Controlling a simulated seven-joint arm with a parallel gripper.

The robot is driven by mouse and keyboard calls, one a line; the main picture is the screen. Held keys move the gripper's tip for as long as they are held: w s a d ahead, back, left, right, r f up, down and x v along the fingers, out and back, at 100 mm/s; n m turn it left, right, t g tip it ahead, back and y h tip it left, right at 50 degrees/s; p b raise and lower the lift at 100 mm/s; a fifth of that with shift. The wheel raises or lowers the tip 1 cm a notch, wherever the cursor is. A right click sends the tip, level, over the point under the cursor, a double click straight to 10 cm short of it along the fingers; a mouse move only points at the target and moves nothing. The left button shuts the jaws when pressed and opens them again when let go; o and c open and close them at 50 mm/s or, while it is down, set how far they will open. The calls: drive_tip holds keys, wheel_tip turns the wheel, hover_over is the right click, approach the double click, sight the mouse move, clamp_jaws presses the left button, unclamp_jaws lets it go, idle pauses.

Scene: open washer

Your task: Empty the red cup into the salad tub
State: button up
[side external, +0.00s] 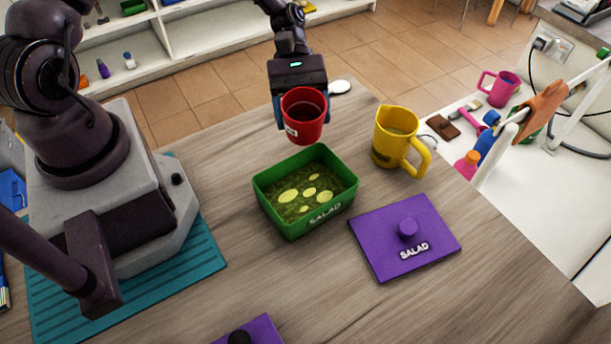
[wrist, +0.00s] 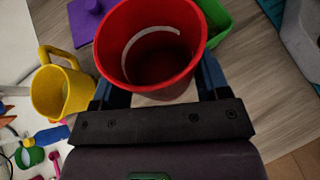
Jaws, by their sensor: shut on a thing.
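The red cup (side external: 304,118) is held in my gripper (side external: 304,112) above the table, just behind the far edge of the salad tub. My gripper's fingers close on the cup's sides, as the wrist view also shows with the red cup (wrist: 152,50) between them. The cup looks about upright, with its mouth up. Its inside looks dark and I cannot clearly tell the contents. The green salad tub (side external: 297,228) stands open on the table, with green contents and pale yellow-green slices in it. A corner of the tub (wrist: 216,18) shows in the wrist view.
A yellow mug (side external: 392,142) stands right of the tub. A purple lid marked SALAD (side external: 385,257) with a knob lies to the front right. Another purple piece (side external: 262,330) is at the near edge. A white round thing (side external: 340,87) lies behind the cup.

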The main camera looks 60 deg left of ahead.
drive_tip(key=shift+w+a+f+g+h, duration=0.25)
drive_tip(key=shift+w+a+f+h, duration=0.1)
drive_tip(key=shift+a+h, duration=0.2)
drive_tip(key=shift+w+a+f+g+h, duration=0.3)
drive_tip(key=shift+a+h, duration=0.15)
drive_tip(key=shift+a, duration=0.15)
drive_tip(key=shift+r, duration=0.15)
drive_tip(key=shift+a, duration=0.1)
drive_tip(key=r+v, duration=0.1)
drive_tip(key=v, duration=0.6)
drive_tip(key=shift+w+d+r, duration=0.2)
drive_tip(key=shift+w+d, duration=0.05)
drive_tip(key=shift+d, duration=0.2)
